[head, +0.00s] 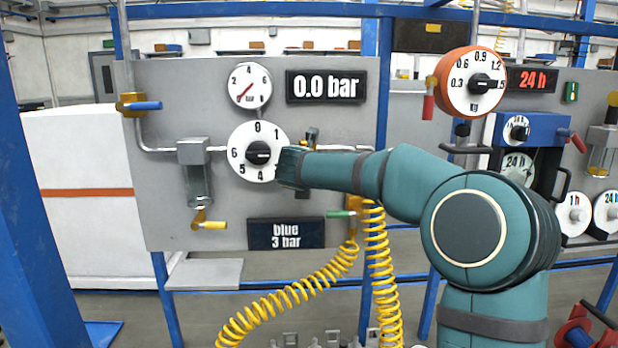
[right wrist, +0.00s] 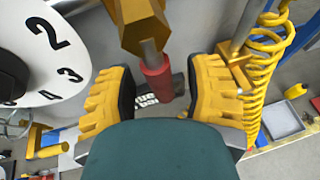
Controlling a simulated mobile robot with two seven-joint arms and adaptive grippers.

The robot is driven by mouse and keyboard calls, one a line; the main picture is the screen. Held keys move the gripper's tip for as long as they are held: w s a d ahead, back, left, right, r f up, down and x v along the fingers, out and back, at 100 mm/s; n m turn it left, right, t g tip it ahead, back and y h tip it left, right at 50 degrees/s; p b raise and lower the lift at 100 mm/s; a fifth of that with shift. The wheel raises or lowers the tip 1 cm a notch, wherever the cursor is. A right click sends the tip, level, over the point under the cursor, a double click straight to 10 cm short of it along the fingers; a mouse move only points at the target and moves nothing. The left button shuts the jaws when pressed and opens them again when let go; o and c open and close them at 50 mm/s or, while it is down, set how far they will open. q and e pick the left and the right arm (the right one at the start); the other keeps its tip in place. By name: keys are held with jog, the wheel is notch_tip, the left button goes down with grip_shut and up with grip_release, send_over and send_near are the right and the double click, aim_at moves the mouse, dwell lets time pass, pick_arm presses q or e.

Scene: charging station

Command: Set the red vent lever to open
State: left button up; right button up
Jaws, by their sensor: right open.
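In the right wrist view a red-sleeved lever (right wrist: 153,80) hangs down on a metal rod from a brass valve body (right wrist: 136,22). My right gripper (right wrist: 160,92) is open, with its two yellow fingers on either side of the red sleeve. I cannot tell whether either finger touches it. In the head view my right gripper (head: 290,167) is at the grey panel, just right of the white numbered dial (head: 250,165). There my arm hides its fingers and this lever. My left gripper is not in view.
A gauge (head: 249,86) and a "0.0 bar" display (head: 326,86) are above the dial. A "blue 3 bar" sign (head: 286,234) is below. A yellow coiled hose (head: 378,275) hangs at right. Another red lever (head: 428,106) sits beside the orange dial (head: 470,82).

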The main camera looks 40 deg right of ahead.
jog(key=v, duration=1.2)
jog(key=w+a+f+n+t+y, duration=0.1)
jog(key=w+a+f+n, duration=0.2)
jog(key=f+n, duration=0.55)
jog(key=w+a+f+n+y, duration=0.2)
jog(key=w+a+f+n, duration=0.3)
jog(key=f, duration=0.7)
jog(key=s+a+f+n+y, duration=0.2)
jog(key=a+f+n, duration=0.1)
jog(key=f+n, duration=0.4)
jog(key=s+a+f+n+y, duration=0.25)
jog(key=f+n, duration=0.25)
jog(key=f, duration=0.3)
jog(key=s+a+f+n+g+y, duration=0.1)
jog(key=s+a+f+n+g, duration=0.1)
jog(key=s+a+f+n, duration=0.35)
jog(key=s+a+f+n+g+y, duration=0.2)
jog(key=s+f+n, duration=0.1)
jog(key=f, duration=0.5)
jog(key=s+a+f+n+g+y, duration=0.1)
jog(key=s+a+f+n+g, duration=0.1)
jog(key=s, duration=0.6)
jog(key=s+a+f+n+g+y, duration=0.1)
jog(key=s+a+f+n+g, duration=0.2)
jog(key=s+f+n, duration=0.3)
jog(key=shift+s+a+f+n, duration=0.15)
jog(key=shift+s+a+n, duration=0.4)
jog(key=shift+s, duration=0.5)
